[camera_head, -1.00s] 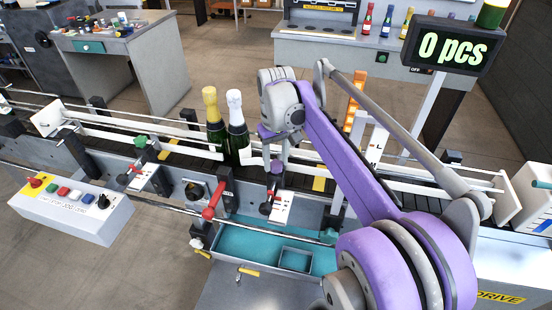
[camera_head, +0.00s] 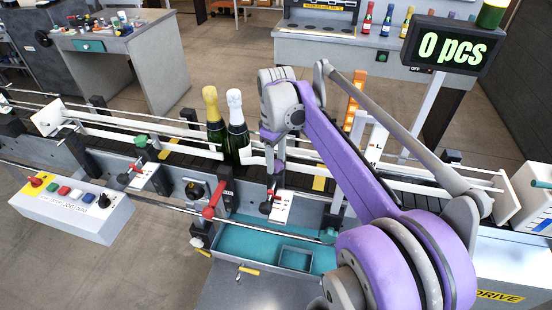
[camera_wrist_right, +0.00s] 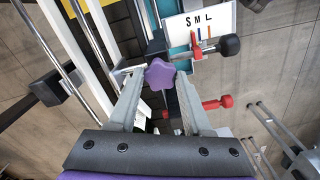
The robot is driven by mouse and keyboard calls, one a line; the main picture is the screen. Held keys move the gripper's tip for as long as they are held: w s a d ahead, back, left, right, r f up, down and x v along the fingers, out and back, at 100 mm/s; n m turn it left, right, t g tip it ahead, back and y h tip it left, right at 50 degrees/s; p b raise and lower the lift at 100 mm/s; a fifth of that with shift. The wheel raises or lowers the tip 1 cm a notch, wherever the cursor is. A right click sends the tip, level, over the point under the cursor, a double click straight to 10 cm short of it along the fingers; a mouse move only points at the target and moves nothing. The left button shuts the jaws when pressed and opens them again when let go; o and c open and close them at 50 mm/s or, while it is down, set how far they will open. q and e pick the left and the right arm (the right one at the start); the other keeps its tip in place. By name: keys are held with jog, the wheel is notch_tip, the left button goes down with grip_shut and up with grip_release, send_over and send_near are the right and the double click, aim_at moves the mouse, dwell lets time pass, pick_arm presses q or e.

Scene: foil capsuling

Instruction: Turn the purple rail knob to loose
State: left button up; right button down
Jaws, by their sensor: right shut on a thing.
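The purple rail knob (camera_wrist_right: 159,74), a lobed star-shaped knob, sits between the fingertips of my right gripper (camera_wrist_right: 160,78) in the right wrist view. The fingers are shut on it from both sides. In the head view my right gripper (camera_head: 276,172) reaches down at the near conveyor rail, and the knob is hidden or too small to make out there. A white S M L scale plate (camera_wrist_right: 209,24) with coloured marks is beside the knob; it also shows in the head view (camera_head: 282,208). My left gripper is not in view.
Two bottles, one gold-topped (camera_head: 214,130) and one white-topped (camera_head: 237,132), stand on the conveyor left of my gripper. A red lever (camera_head: 213,200) is close by on the near side; it also shows in the wrist view (camera_wrist_right: 217,103). A teal tray (camera_head: 240,240) is below.

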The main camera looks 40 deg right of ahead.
aim_at(276, 164)
dwell(0.3)
jog(key=shift+c, duration=1.6)
grip_release()
jog(key=shift+r, duration=0.15)
notch_tip(276, 164, up, 11)
jog(key=shift+f+p, duration=0.2)
jog(key=shift+p, duration=0.2)
